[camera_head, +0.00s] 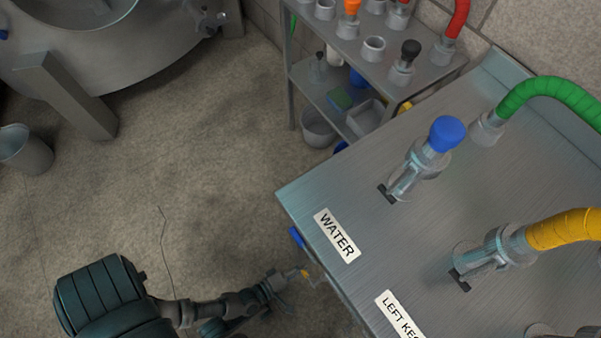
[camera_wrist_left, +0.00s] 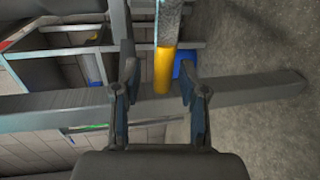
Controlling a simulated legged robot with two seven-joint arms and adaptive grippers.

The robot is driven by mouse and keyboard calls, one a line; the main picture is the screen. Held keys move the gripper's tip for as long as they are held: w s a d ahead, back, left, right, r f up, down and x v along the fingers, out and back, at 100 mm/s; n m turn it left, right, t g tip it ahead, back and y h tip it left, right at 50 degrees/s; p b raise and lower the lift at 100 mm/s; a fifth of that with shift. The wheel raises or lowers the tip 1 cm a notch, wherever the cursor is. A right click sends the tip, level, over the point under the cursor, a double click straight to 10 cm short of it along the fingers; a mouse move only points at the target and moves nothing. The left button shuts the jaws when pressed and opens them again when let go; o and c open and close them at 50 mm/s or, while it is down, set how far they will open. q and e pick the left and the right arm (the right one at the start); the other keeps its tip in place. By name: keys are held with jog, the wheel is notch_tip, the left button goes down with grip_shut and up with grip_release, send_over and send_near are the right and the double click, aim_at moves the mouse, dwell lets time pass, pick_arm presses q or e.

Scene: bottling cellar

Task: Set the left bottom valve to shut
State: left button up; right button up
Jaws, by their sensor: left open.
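My left gripper (camera_head: 288,284) is low beside the left edge of the steel bench (camera_head: 300,200). In the left wrist view my left gripper (camera_wrist_left: 157,72) is open. A yellow-ended metal bar (camera_wrist_left: 164,70), perhaps a valve lever, shows between its fingers, and I cannot tell whether they touch it. A small yellow part (camera_head: 304,273) shows at the gripper in the head view. A blue part (camera_head: 296,237) sticks out from under the bench edge, and a blue part (camera_wrist_left: 184,64) shows behind the yellow end. The valve body is hidden. My right gripper is not in view.
The bench top carries a WATER label (camera_head: 337,236), a LEFT KEG label (camera_head: 400,315), a blue-capped fitting (camera_head: 423,158) and a yellow hose (camera_head: 562,229). A shelf rack (camera_head: 335,85) stands behind. Floor left of the bench is clear; a grey beam (camera_wrist_left: 250,92) crosses the wrist view.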

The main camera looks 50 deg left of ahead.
pick_arm(q)
jog(key=r, duration=0.9)
jog(key=shift+a+r, duration=0.1)
jog(key=shift+a, duration=0.1)
